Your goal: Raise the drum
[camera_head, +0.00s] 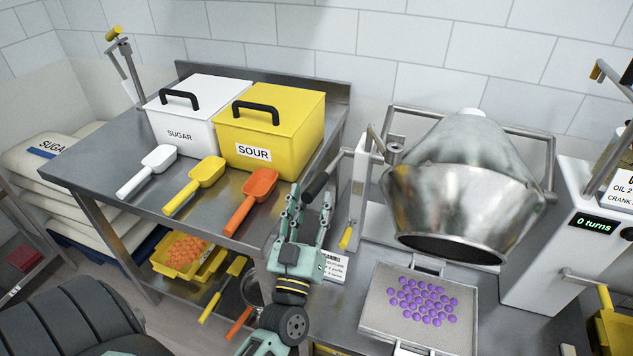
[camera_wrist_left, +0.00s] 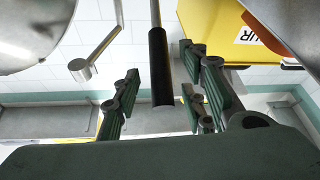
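The drum (camera_head: 455,185) is a shiny metal vessel in a tubular frame, tilted with its dark mouth facing down toward the front. A lever with a black grip (camera_head: 318,184) sticks out to the left of its frame. My left gripper (camera_head: 308,198) is open at this grip. In the left wrist view the black grip (camera_wrist_left: 161,68) appears between the spread fingers, with gaps on both sides. The drum's edge (camera_wrist_left: 35,30) shows at the upper left there. My right gripper is not in view.
A tray (camera_head: 375,318) with purple gummies lies below the drum's mouth. A white sugar bin (camera_head: 190,130), a yellow sour bin (camera_head: 290,125) and three scoops stand on the left table. A machine reading "0 turns" (camera_head: 545,245) stands at the right.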

